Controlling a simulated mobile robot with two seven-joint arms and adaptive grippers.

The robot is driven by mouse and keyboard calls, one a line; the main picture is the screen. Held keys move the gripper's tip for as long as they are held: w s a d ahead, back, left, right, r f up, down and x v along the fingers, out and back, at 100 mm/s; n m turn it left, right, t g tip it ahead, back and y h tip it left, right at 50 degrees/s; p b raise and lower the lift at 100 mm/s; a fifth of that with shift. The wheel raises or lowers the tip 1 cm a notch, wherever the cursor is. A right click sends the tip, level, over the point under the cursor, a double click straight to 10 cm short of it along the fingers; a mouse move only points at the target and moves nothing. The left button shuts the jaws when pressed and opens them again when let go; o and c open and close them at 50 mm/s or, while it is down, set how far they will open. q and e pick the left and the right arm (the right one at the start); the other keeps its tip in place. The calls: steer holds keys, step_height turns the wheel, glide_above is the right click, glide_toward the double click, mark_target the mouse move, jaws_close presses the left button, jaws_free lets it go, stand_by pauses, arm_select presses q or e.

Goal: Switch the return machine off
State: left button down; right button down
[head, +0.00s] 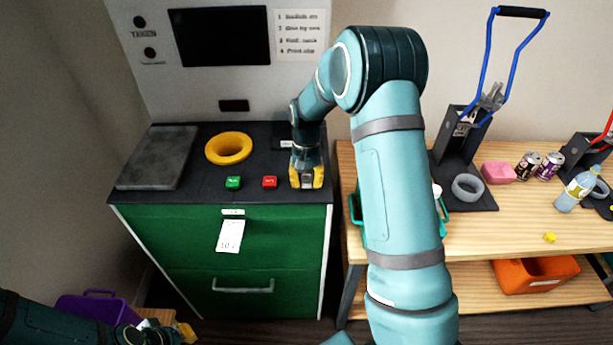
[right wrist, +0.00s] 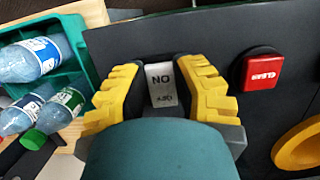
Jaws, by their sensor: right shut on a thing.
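The return machine (head: 270,235) stands at the left, with a green front, a dark top and a grey back panel with a black screen (head: 219,37). My right gripper (head: 307,182) is down at the right end of its dark top. In the right wrist view, its yellow fingers (right wrist: 160,88) are shut on a small grey switch (right wrist: 162,92) with dark lettering, one finger on each side. The switch's lower part is hidden by the gripper. My left gripper (head: 187,333) is low at the left, partly cut off, away from the machine; its jaws are unclear.
A red button (head: 269,182), a green button (head: 233,182) and a yellow ring (head: 228,148) are on the machine's top. Right of it, a teal crate (right wrist: 75,85) holds bottles. The wooden table (head: 500,225) carries can crushers, cans and a bottle.

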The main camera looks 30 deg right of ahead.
mark_target(307, 174)
steer(key=shift+g+y+p, duration=0.3)
steer(key=shift+g+p, duration=0.05)
steer(key=shift+g, duration=0.25)
arm_select(q)
steer(key=shift+r, duration=0.7)
arm_select(e)
steer(key=c, duration=0.7)
jaws_free()
steer(key=v, duration=1.2)
